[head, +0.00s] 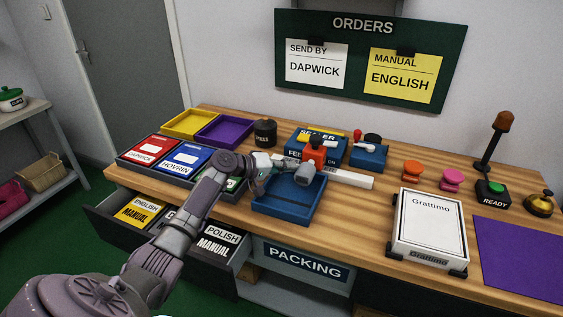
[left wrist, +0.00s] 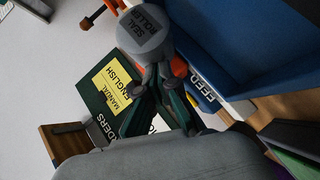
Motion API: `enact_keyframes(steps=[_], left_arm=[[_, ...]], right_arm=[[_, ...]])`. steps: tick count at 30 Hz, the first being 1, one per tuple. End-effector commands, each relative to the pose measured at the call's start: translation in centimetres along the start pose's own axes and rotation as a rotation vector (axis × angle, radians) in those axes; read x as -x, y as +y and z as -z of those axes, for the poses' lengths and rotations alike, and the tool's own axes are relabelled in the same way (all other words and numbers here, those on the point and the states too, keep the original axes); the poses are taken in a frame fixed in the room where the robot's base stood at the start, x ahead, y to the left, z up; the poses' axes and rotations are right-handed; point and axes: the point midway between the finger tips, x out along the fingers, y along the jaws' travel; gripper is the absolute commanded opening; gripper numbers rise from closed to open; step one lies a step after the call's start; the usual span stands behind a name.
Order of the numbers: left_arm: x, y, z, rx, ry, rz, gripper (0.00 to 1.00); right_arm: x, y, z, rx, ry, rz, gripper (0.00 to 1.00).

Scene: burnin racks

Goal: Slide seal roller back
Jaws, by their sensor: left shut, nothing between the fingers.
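The seal roller shows in the left wrist view as a grey round end (left wrist: 146,36) lettered SEAL ROLLER. In the head view its grey cylinder (head: 304,175) is just right of my left gripper (head: 284,171), with an orange part (head: 315,152) behind it. The left gripper's fingers also show in the left wrist view (left wrist: 158,78), close to the roller's end. They are shut and hold nothing; whether they touch the roller I cannot tell. The blue sealer (head: 298,139) stands behind, with a white strip (head: 345,178) to the right. My right gripper is not in view.
A blue tray (head: 283,212) lies below the gripper. Colored manuals in a dark tray (head: 165,163) lie left, above open drawers (head: 227,257). A white Grattimo box (head: 430,225), stamps and a bell (head: 540,205) are at the right.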

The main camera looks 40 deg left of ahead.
Motion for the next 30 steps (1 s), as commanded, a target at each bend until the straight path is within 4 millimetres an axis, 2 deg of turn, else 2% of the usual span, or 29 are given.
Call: enact_keyframes(steps=[6, 14, 30], left_arm=[[0.0, 0.0, 0.0, 0.0, 0.0, 0.0, 0.0], [-0.8, 0.8, -0.8, 0.0, -0.003, -0.002, 0.0], [-8.0, 6.1, -8.2, 0.001, -0.004, -0.003, 0.0]], right_arm=[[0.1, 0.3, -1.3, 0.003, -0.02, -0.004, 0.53], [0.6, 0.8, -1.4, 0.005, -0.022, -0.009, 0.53], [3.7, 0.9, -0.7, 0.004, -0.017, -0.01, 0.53]])
